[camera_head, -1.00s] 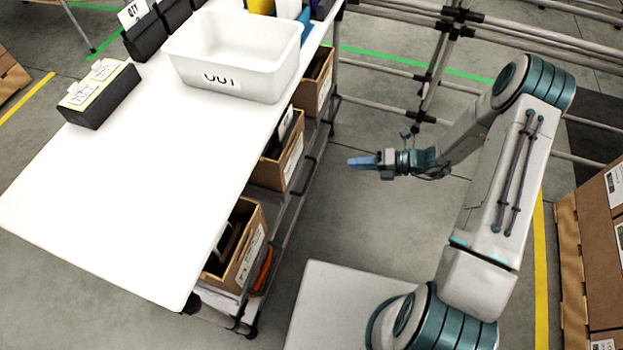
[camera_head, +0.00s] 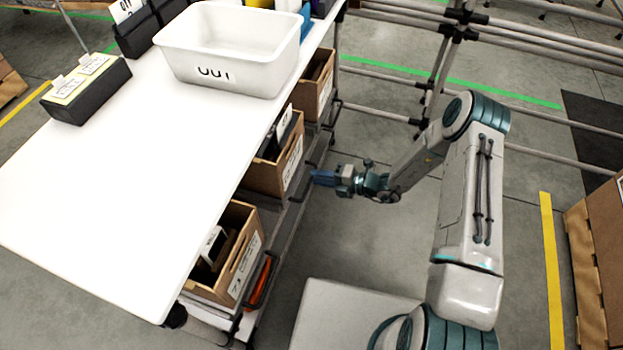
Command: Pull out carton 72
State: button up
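Three brown cartons sit tilted on the rack under the white tabletop's right edge: a near one (camera_head: 243,262), a middle one (camera_head: 287,166) and a far one (camera_head: 322,88). Each has a white label on its outer face. The near label seems to start with a 7, but I cannot read the numbers well enough to tell which is carton 72. My gripper (camera_head: 322,177) has blue fingers pointing left, just right of the middle carton and apparently apart from it. It is too small to tell whether the fingers are open. It holds nothing visible.
The white table (camera_head: 110,215) overhangs the cartons. A white bin (camera_head: 235,75) and a black card holder (camera_head: 90,95) stand on it. A pipe frame (camera_head: 450,50) stands behind my arm. Stacked boxes (camera_head: 606,225) are at the right.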

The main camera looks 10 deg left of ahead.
jog(key=shift+x, duration=1.4)
grip_shut()
jog(key=f+p+v, duration=0.1)
jog(key=f+v, duration=0.2)
jog(key=v, duration=1.2)
jog(key=d+f+p+v, duration=0.1)
jog(key=f+v, duration=0.2)
jog(key=v, duration=1.3)
jog(key=shift+s+d+f, duration=0.2)
jog(key=shift+s+d, duration=0.1)
jog(key=shift+d, duration=0.2)
grip_release()
